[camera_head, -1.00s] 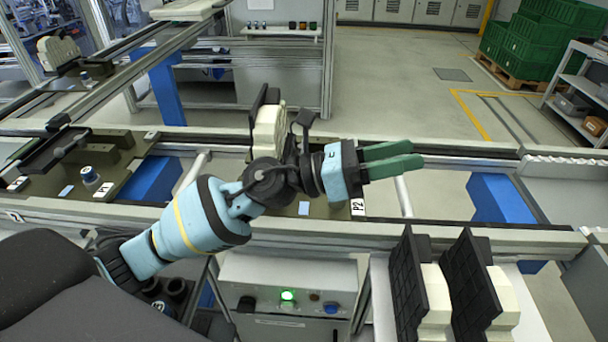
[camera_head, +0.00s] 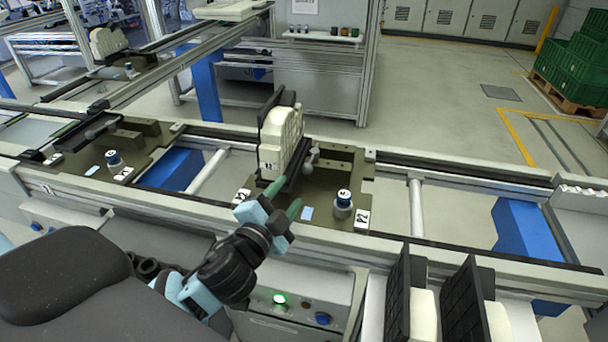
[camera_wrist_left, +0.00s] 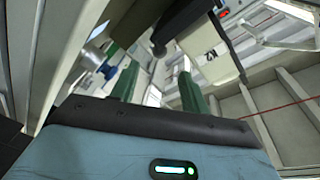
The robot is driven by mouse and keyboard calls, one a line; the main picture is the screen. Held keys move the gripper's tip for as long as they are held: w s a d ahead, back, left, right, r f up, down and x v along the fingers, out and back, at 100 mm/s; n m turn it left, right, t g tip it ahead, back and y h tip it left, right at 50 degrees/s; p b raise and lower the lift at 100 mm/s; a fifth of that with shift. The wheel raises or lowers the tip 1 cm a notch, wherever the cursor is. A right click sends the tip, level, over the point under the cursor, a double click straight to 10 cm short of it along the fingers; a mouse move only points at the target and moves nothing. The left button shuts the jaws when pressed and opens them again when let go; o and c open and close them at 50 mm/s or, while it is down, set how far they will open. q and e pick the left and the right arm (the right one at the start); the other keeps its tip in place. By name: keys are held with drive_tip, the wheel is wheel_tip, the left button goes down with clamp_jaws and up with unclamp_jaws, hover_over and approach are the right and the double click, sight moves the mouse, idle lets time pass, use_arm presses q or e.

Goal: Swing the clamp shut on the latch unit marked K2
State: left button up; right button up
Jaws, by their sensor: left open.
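Nothing shows between the fingers, which also show apart in the left wrist view (camera_wrist_left: 158,90). On this pallet a cream block with a black back plate (camera_head: 280,138) stands upright. A dark bar (camera_head: 290,178) with a grey ball end (camera_head: 312,155) lies beside the block, just beyond the fingers; it looks like the clamp. My right gripper is not in view.
A blue-and-white knob (camera_head: 343,200) stands on the pallet, right of the fingers. A similar pallet (camera_head: 145,150) with its own dark bar lies to the left. Black-and-cream parts (camera_head: 412,300) stand at front right.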

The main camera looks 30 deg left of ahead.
sight(305, 173)
use_arm(q)
drive_tip(key=shift+w+a+p, duration=0.2)
drive_tip(key=shift+w+p, duration=0.15)
drive_tip(key=shift+w, duration=3.55)
clamp_jaws()
